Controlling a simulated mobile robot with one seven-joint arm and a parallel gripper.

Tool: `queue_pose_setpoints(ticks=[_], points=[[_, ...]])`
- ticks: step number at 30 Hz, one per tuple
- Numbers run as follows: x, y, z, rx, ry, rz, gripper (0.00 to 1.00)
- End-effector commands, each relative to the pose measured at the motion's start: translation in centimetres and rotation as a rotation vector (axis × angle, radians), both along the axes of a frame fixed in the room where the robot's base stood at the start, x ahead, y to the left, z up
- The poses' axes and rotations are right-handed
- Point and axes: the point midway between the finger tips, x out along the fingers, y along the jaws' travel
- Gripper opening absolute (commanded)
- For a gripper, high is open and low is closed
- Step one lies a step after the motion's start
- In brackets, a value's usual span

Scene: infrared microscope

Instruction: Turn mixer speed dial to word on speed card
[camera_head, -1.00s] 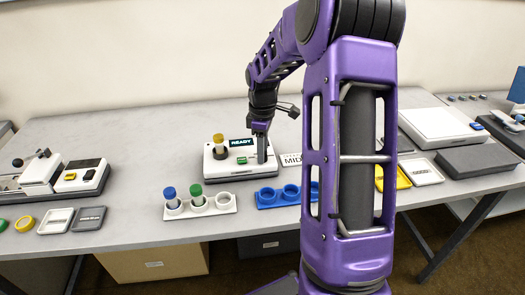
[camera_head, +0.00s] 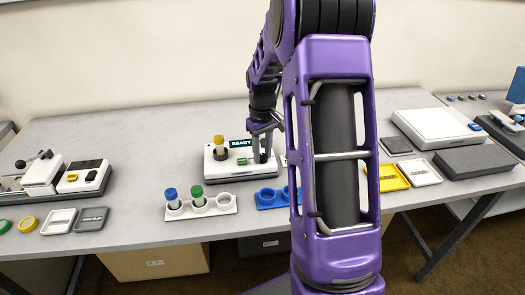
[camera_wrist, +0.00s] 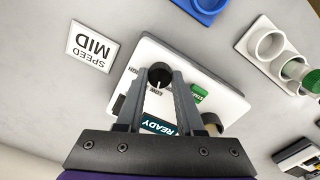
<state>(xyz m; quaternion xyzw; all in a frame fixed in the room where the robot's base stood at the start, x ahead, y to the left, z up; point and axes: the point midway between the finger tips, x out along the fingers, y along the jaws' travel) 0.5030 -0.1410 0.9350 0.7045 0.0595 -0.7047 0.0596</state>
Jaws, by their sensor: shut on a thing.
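The mixer is a white box (camera_head: 226,170) on the bench with a lit READY display (camera_head: 240,143) and a green start button (camera_head: 242,161). In the wrist view its black speed dial (camera_wrist: 158,73) sits between the fingertips of my gripper (camera_wrist: 160,80), which is shut on it. The dial has a white pointer mark; the small print around it is partly hidden and hard to read. The speed card (camera_wrist: 90,47) reads SPEED MID and lies flat beside the mixer. In the head view my gripper (camera_head: 263,158) points down at the mixer's right part.
A yellow-capped tube (camera_head: 219,141) stands in the mixer. A white rack (camera_head: 225,204) with blue-capped and green-capped tubes is in front, next to a blue rack (camera_head: 268,198). Trays and other devices stand at both sides. My arm hides part of the bench.

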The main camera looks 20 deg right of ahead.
Motion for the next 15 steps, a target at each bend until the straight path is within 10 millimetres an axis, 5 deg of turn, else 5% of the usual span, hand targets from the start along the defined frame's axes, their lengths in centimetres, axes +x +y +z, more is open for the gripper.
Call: queue_pose_setpoints(ticks=[15], points=[[0.01,0.03,0.07,0.000,0.000,-0.455,0.00]])
